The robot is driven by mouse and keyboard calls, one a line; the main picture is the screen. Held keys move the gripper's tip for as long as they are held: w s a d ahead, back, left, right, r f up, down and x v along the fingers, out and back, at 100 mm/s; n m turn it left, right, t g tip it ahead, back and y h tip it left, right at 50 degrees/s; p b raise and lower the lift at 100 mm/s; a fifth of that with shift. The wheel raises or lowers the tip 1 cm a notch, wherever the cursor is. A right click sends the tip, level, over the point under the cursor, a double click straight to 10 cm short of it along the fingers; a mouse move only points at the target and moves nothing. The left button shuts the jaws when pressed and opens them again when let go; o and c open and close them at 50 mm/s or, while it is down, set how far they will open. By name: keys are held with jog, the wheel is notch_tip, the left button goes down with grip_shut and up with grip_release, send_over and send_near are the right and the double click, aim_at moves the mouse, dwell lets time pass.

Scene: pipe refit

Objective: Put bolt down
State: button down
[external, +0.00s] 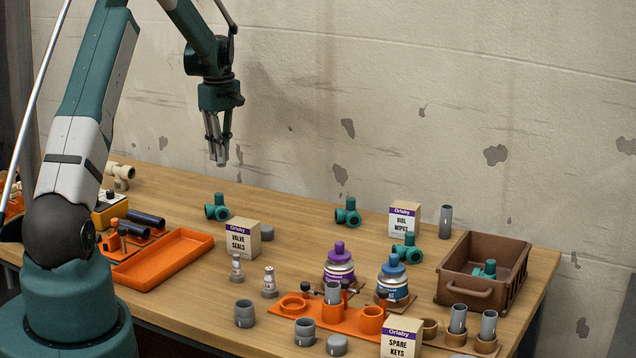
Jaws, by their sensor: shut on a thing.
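My gripper (218,163) hangs in the air above the back left of the table (290,208), pointing down. It is shut on a slim grey piece, apparently the bolt (213,142), which is mostly hidden between the fingers. The piece is well clear of the table and touches nothing below. Its ends are too small to make out.
An orange tray (163,258) lies empty at left. Teal valves (217,207), a Valve Seals box (242,237) and small metal fittings (237,268) stand mid-table. An orange fixture (335,318) is in front; a brown crate (483,270) stands at right.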

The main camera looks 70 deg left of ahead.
aim_at(222, 166)
jog(key=shift+f, duration=2.3)
jog(key=shift+f, duration=0.1)
jog(key=shift+f+b, duration=0.35)
jog(key=shift+f, duration=1.45)
jog(key=shift+f, duration=0.2)
jog(key=c, duration=2.5)
grip_release()
jog(key=shift+r, duration=0.2)
notch_tip(222, 166, up, 12)
jog(key=shift+r+p, duration=0.1)
jog(key=shift+p, duration=0.4)
